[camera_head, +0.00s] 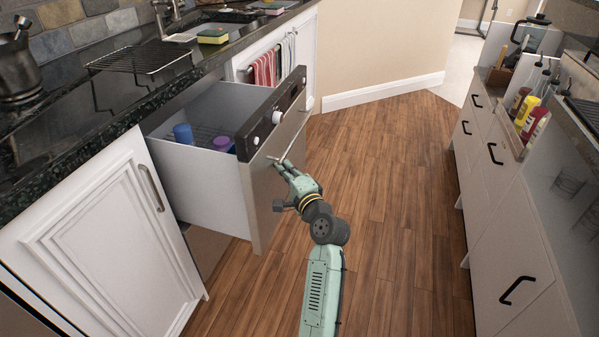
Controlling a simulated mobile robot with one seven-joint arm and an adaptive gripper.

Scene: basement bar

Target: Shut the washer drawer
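The washer drawer (203,180) is pulled far out from under the dark counter on the left. Its front panel (266,189) is brownish metal with a dark control strip and a bar handle (292,137). Inside are a blue cup (183,133) and a purple and blue item (223,145) on a rack. My gripper (284,168) is at the outer side of the front panel, near the lower end of the bar handle. I cannot tell whether it touches the panel or handle, or whether its fingers are apart.
A white cabinet door (105,240) stands left of the drawer. Towels (265,70) hang on a rail beyond it. A counter with drawers (500,200) and bottles (530,115) lines the right side. The wooden floor (390,180) between the two sides is clear.

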